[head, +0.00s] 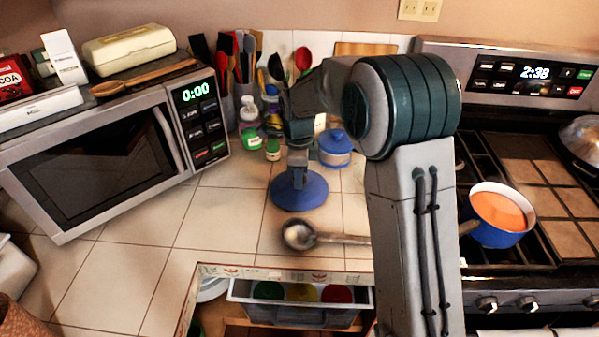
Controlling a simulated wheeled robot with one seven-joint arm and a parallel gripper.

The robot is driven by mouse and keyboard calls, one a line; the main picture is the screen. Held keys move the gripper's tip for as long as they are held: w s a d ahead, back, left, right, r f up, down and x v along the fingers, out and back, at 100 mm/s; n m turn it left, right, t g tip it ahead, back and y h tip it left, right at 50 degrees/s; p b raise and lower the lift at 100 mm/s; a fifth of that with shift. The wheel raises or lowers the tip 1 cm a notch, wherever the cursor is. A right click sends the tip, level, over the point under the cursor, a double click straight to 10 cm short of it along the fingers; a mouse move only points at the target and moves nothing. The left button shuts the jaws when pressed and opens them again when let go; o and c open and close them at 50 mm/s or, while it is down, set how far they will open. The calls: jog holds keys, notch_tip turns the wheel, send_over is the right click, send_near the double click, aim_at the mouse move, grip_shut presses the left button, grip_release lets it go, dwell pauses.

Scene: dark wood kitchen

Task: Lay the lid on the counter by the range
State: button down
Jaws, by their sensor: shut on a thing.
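A round blue lid (305,194) is over or on the tiled counter (222,215), left of the range (540,160). My gripper (297,172) points down and is shut on the lid's top, so the grip itself is partly hidden. The lid looks roughly level. I cannot tell whether it touches the tiles or hangs just above them. A blue pot (490,236) with orange contents and no lid stands on the range's front left.
A ladle (325,237) lies on the counter just in front of the lid. A blue lidded jar (336,148), small bottles (272,150) and utensil holders stand behind. A microwave (90,155) is at left. An open drawer (300,300) is below. Bare tiles lie left of the lid.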

jog(key=c, duration=1)
grip_release()
jog(key=shift+f, duration=0.1)
jog(key=shift+r, duration=6.25)
